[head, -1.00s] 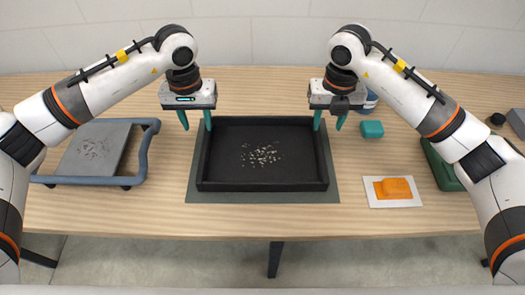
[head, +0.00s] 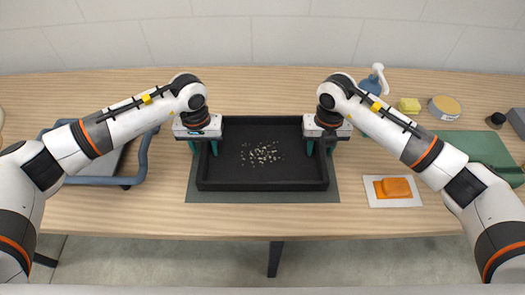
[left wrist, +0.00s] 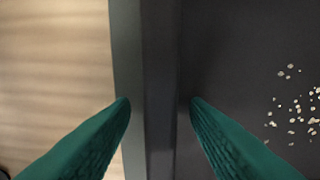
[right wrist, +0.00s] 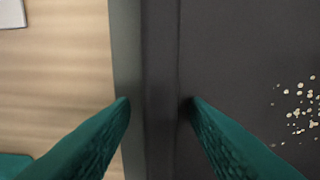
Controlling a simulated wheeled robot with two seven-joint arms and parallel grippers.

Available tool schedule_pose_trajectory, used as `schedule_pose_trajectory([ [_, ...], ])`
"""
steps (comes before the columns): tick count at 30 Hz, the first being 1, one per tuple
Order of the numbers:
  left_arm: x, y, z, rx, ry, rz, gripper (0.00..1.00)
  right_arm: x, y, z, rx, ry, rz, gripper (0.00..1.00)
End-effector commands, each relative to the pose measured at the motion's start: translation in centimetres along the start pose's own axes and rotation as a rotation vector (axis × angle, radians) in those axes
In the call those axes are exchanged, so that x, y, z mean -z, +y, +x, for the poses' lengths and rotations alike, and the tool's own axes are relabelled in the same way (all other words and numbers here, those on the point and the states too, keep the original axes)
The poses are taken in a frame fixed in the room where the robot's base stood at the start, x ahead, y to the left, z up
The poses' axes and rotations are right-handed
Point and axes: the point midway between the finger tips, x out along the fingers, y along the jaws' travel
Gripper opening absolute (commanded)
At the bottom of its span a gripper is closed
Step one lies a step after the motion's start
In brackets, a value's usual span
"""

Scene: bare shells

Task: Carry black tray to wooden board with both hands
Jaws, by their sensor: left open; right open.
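The black tray (head: 262,178) is a shallow rectangular box with pale crumbs (head: 263,152) on its floor, resting on a dark grey-green mat (head: 262,197). My left gripper (head: 202,150) is open, its teal fingers either side of the tray's left wall, which also shows in the left wrist view (left wrist: 160,60). My right gripper (head: 320,150) is open, straddling the right wall, seen in the right wrist view (right wrist: 160,60). Both look apart from the wall. I see no wooden board distinct from the wooden tabletop (head: 120,210).
A grey panel with a blue-grey frame (head: 140,170) lies left, partly behind my left arm.

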Motion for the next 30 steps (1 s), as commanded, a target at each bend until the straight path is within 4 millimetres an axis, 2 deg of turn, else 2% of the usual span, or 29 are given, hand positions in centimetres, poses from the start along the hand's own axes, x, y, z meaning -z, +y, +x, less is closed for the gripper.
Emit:
schedule_pose_trajectory([
  [1, 0.01, -0.01, -0.01, 0.0, 0.0, 0.0, 0.4, 0.0, -0.01, -0.02, 0.0, 0.0, 0.0, 0.4],
  [6, 0.01, -0.01, -0.02, 0.0, 0.0, 0.0, 0.12, 0.0, -0.01, -0.04, 0.0, 0.0, 0.0, 0.12],
  [9, 0.01, -0.01, -0.03, 0.0, 0.0, 0.0, 0.0, 0.01, -0.01, -0.05, 0.001, 0.0, 0.0, 0.0],
  [30, -0.01, 0.02, -0.07, 0.0, 0.0, -0.001, 0.0, 0.03, 0.01, -0.1, 0.001, 0.001, 0.0, 0.0],
])
